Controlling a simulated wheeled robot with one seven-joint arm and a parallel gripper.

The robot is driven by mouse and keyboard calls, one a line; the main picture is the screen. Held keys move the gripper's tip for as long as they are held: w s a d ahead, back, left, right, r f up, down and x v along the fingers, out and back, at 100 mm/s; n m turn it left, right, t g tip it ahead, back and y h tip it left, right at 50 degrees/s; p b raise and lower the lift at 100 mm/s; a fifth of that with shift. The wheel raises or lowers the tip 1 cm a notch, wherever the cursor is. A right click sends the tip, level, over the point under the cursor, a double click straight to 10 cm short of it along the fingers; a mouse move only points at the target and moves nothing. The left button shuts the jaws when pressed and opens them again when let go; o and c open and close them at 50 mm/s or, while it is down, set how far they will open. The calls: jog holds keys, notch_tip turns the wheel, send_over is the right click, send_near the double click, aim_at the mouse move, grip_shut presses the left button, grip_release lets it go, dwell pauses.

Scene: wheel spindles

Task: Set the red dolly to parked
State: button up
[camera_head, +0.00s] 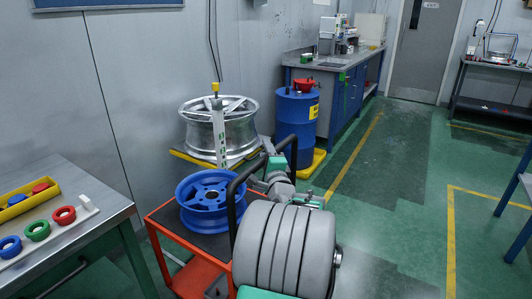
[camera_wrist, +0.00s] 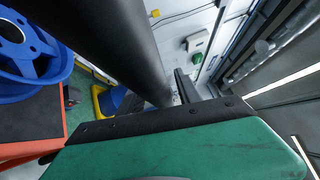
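The red dolly (camera_head: 172,238) is an orange-red cart with a dark top, standing right of the workbench. A blue wheel rim (camera_head: 203,192) lies on its top, and its black tubular handle (camera_head: 262,155) rises at the right end. In the wrist view, the blue rim (camera_wrist: 30,45) and the dolly's edge (camera_wrist: 48,100) show at the left. A thick dark bar, apparently the handle (camera_wrist: 110,40), crosses close to the camera. My gripper (camera_wrist: 185,88) is beside this bar; its fingers are mostly hidden, so I cannot tell whether they grip it. The dolly's wheels and any brake are not clearly visible.
A silver rim (camera_head: 238,133) is mounted behind the dolly. A blue drum (camera_head: 296,122) stands on a yellow base beyond. A workbench (camera_head: 62,245) with coloured rings is at the left. Green floor (camera_head: 400,165) with yellow lines (camera_head: 450,235) is open to the right.

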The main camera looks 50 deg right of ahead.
grip_shut()
dwell(1.2)
